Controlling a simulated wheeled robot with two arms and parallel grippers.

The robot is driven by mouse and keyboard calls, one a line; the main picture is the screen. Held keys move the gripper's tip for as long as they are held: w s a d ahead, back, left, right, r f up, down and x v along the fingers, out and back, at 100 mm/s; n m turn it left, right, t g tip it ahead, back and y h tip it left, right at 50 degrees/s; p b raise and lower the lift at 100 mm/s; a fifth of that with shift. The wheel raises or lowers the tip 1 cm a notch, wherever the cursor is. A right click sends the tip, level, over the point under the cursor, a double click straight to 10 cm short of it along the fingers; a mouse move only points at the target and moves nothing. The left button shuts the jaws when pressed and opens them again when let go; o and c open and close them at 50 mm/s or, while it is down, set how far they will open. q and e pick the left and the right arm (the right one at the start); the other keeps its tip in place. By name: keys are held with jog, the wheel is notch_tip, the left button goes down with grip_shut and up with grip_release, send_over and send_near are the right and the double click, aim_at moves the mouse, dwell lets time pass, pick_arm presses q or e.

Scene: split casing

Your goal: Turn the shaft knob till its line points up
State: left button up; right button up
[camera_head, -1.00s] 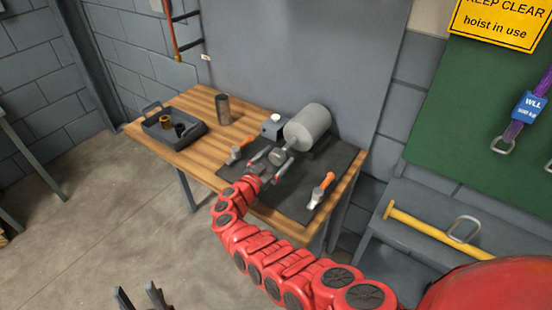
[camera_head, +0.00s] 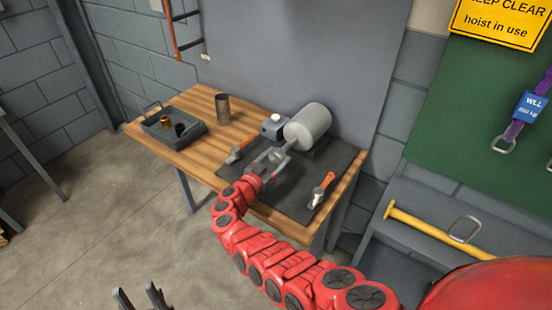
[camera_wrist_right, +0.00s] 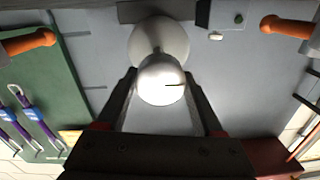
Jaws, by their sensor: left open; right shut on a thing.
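The grey casing (camera_head: 308,125) sits on the dark mat on the wooden bench. Its shaft ends in a pale round knob (camera_wrist_right: 162,80) facing my right wrist camera. A short dark line on the knob's face runs about level, from near the middle to the right edge in the right wrist view. My right gripper (camera_head: 272,161) is shut on the knob, one finger on each side; in the right wrist view the fingers (camera_wrist_right: 162,98) flank it. My left gripper (camera_head: 142,298) is open and empty, low at the picture's bottom edge, far from the bench.
Orange-handled tools (camera_head: 320,188) lie on the mat (camera_head: 290,198) on both sides of my right gripper. A grey box with a white knob (camera_head: 273,126) stands beside the casing. A dark tray (camera_head: 160,138) and a metal cylinder (camera_head: 222,108) stand at the bench's left.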

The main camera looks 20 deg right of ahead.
jog(key=m+b, duration=0.1)
jog(key=m, duration=0.1)
jog(key=m+b, duration=0.1)
jog(key=b, duration=0.1)
jog(key=shift+f+m, duration=0.3)
jog(key=shift+m, duration=0.1)
jog(key=m+b, duration=1.1)
jog(key=b, duration=0.2)
jog(key=shift+s+f+m+h, duration=0.1)
jog(key=shift+f+m+h, duration=0.05)
jog(key=shift+m+h, duration=0.2)
jog(key=shift+m+b, duration=1.5)
jog(key=shift+m, duration=0.05)
jog(key=o, duration=1.4)
jog(key=shift+r, duration=0.2)
